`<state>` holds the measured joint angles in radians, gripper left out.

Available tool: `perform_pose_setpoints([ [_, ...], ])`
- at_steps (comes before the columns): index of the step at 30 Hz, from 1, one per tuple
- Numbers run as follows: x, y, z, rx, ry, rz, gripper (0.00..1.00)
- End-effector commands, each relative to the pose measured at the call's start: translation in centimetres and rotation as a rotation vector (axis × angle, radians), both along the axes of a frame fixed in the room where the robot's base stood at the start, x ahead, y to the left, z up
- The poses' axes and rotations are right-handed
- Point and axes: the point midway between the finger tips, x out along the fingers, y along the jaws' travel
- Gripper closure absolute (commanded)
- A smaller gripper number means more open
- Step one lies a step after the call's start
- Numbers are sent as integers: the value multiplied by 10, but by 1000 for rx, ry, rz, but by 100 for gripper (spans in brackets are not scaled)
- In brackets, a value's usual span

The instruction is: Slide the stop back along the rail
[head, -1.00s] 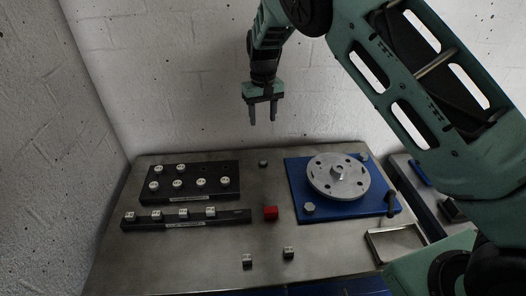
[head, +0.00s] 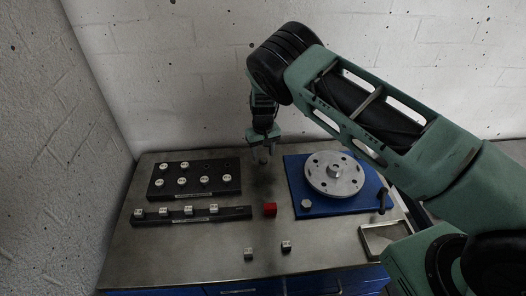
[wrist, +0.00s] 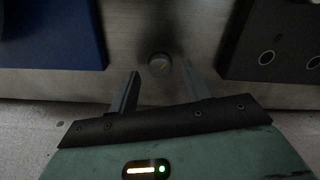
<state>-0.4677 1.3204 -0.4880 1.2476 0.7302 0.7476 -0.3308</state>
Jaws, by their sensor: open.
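A black rail (head: 238,213) lies on the metal bench with several small white-topped weights along it. A red block (head: 270,209), which may be the stop, sits just past the rail's right end. My gripper (head: 264,155) is low over the back of the bench, pointing down, with its fingers apart and nothing between them. In the head view the gripper hides most of that knob.
A black rack (head: 225,171) with several round weights is at the back left. A blue plate (head: 310,213) carrying a grey rotor disc (head: 322,180) is to the right. Two small weights (head: 286,246) (head: 249,253) lie near the front.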

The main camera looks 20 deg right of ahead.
Motion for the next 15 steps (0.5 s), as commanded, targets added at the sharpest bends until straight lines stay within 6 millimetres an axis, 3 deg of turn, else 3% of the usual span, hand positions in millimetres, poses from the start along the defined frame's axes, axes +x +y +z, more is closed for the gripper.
perform_pose_setpoints([
  [6, 0, 0, -14, 0, 1, 0, 51],
  [15, 0, 0, -17, 1, 1, -1, 51],
])
